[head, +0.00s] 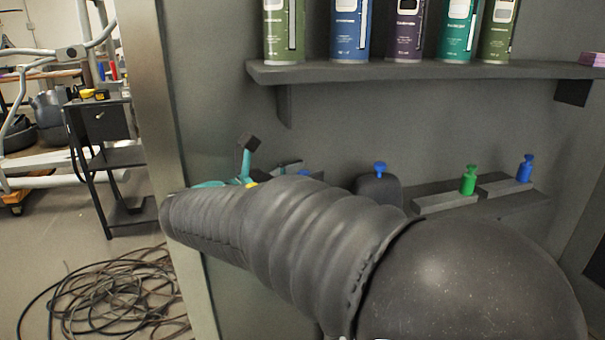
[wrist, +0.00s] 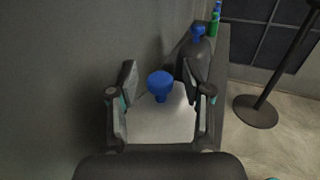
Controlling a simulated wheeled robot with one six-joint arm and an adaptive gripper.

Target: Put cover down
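My gripper (wrist: 159,69) shows in the wrist view with its two dark fingers wide apart. A blue knob (wrist: 160,83) with a short stem stands between them, apart from both fingers. A light grey flat piece (wrist: 160,125), possibly the cover, lies below the knob between the fingers; I cannot tell whether the fingers touch its sides. In the head view my gripper (head: 247,162) shows only as teal and dark parts behind my arm, which hides most of the area around it.
A dark rounded object (head: 378,190) with a blue knob (head: 380,167) stands beside the gripper. Farther right on the low ledge are a green knob (head: 468,180) and another blue knob (head: 525,168). An upper shelf (head: 420,71) holds several cans. A wall (wrist: 50,80) is close on the left.

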